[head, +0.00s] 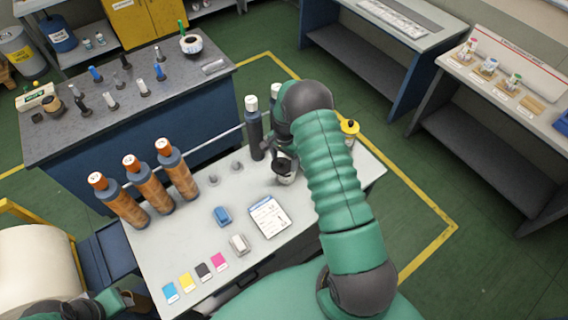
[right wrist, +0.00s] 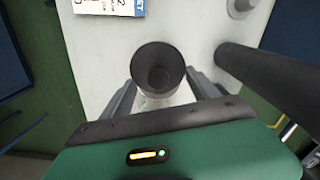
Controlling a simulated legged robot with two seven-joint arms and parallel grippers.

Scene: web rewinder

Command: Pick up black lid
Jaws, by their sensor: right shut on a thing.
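The black lid (head: 284,165) is a round, dark, cup-like piece on the white table, partly hidden by my right arm in the head view. In the right wrist view the black lid (right wrist: 158,66) sits between the two grey fingers of my right gripper (right wrist: 160,98), which is shut on it. A pale, clear-looking body shows just under the lid; I cannot tell whether the lid is lifted off it. Part of my left arm (head: 90,305) shows at the bottom left of the head view, and its jaw state is unclear.
Several orange-and-dark bottles (head: 178,170) stand at the table's left. A dark bottle (head: 254,130) stands close behind the lid. A yellow-topped container (head: 349,130) stands right of my arm.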

